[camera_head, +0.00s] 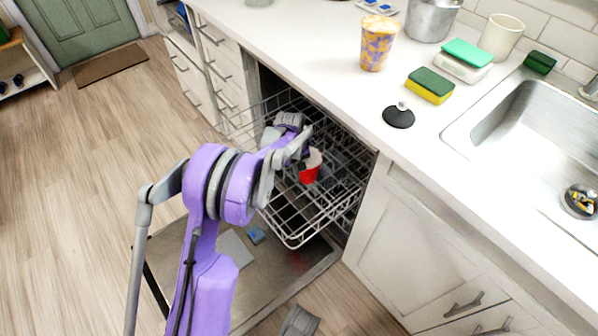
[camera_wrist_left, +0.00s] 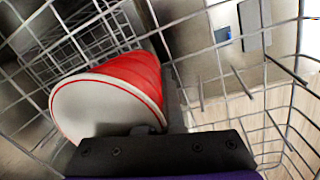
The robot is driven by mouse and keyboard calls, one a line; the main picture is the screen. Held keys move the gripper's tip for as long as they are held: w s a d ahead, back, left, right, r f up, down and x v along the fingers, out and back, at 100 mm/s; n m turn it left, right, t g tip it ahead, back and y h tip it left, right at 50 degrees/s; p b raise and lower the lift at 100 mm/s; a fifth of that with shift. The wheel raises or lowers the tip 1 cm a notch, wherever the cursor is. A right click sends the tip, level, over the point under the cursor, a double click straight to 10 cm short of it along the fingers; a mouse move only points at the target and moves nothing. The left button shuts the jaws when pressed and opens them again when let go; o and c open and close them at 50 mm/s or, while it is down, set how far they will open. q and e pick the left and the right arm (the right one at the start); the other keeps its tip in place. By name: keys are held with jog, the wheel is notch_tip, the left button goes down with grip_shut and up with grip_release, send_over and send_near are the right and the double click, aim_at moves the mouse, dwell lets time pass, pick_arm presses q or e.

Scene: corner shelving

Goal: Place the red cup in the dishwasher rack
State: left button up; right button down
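The red cup (camera_head: 311,168) with a white inside is in the dishwasher rack (camera_head: 291,243), between the rack's wires. In the left wrist view the cup (camera_wrist_left: 125,82) lies tilted, its open mouth facing the camera, with wires behind it. My left gripper (camera_head: 300,150) reaches into the rack right at the cup. In the wrist view its dark mount is at the bottom edge, just below the cup's rim. A dark finger-like strip runs along the cup's right side. The fingertips are largely hidden, so I cannot tell whether they grip the cup. My right gripper is not clearly visible.
The dishwasher door (camera_head: 200,262) is folded down, with the rack pulled out above it. On the counter are a patterned cup (camera_head: 378,43), sponge (camera_head: 430,85), black lid (camera_head: 398,115), pot (camera_head: 431,18) and sink (camera_head: 545,125).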

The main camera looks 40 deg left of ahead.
pick_arm(q)
jog(key=o, duration=0.4)
jog(key=shift+r, duration=0.3)
notch_tip(320, 180, up, 11)
jog(key=p, duration=0.3)
jog(key=s+d+r+m, duration=0.3)
jog(key=s+d+r, duration=0.2)
jog(key=s+d, duration=0.1)
jog(key=shift+s+d+f+m+t+y, duration=0.15)
jog(key=shift+s+d+m+t, duration=0.5)
jog(key=shift+s+d+m, duration=2.1)
jog(key=shift+s+d+t+y, duration=0.1)
jog(key=shift+s+d+t, duration=0.85)
jog(key=shift+s, duration=3.75)
jog(key=shift+s+d+f+m+t+y, duration=0.25)
jog(key=shift+s+d+m, duration=1.1)
jog(key=shift+s+d, duration=1.7)
